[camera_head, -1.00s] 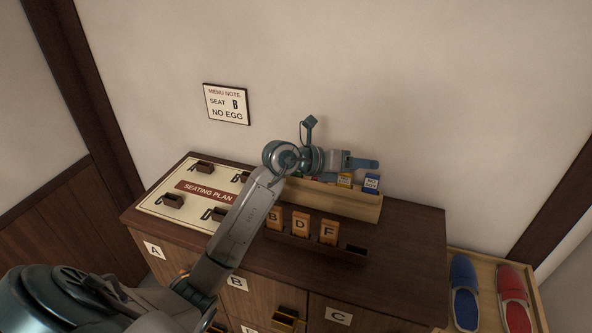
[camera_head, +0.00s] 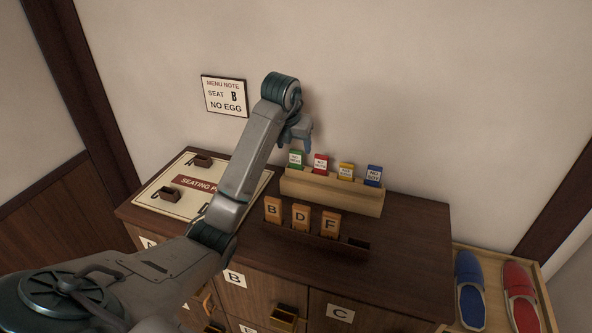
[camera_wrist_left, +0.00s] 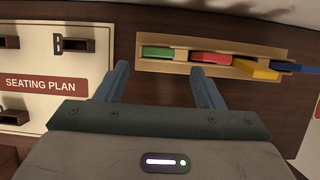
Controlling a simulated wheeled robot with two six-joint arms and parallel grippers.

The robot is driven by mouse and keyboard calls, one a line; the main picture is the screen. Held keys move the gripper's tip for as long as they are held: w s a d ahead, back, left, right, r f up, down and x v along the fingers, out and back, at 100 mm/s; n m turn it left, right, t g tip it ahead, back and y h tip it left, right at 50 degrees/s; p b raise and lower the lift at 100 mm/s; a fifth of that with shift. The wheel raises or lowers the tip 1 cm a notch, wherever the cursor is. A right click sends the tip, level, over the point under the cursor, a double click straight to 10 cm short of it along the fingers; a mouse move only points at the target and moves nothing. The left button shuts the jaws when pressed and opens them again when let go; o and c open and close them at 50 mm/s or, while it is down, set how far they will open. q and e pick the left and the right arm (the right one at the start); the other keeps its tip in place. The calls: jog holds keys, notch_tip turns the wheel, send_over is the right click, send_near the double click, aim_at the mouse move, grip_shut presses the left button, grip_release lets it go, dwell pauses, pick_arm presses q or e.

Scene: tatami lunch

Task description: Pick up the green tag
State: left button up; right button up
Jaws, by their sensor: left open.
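The green tag (camera_head: 296,159) stands upright at the left end of a wooden rack (camera_head: 330,193), with red, yellow and blue tags to its right. In the left wrist view the green tag (camera_wrist_left: 158,52) shows from above, lying between the lines of my two fingers and a little beyond their tips. My left gripper (camera_head: 301,140) is open and empty, above and close to the green tag. It also shows in the left wrist view (camera_wrist_left: 158,75) with its fingers apart. My right gripper is not in view.
The red (camera_head: 321,163), yellow (camera_head: 346,171) and blue (camera_head: 374,175) tags stand close by. Orange tags B, D and F (camera_head: 301,217) stand in a holder in front. The seating plan board (camera_head: 155,205) lies left. A menu note (camera_head: 225,96) hangs on the wall behind.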

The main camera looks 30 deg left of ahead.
aim_at(295, 153)
pick_arm(q)
jog(key=shift+x, duration=0.9)
jog(key=shift+f, duration=0.2)
jog(key=p+x, duration=0.3)
jog(key=x, duration=0.1)
jog(key=shift+w+a+r, duration=0.1)
jog(key=shift+a, duration=0.05)
jog(key=shift+w+f, duration=0.25)
jog(key=shift+f, duration=0.3)
jog(key=c, duration=1.1)
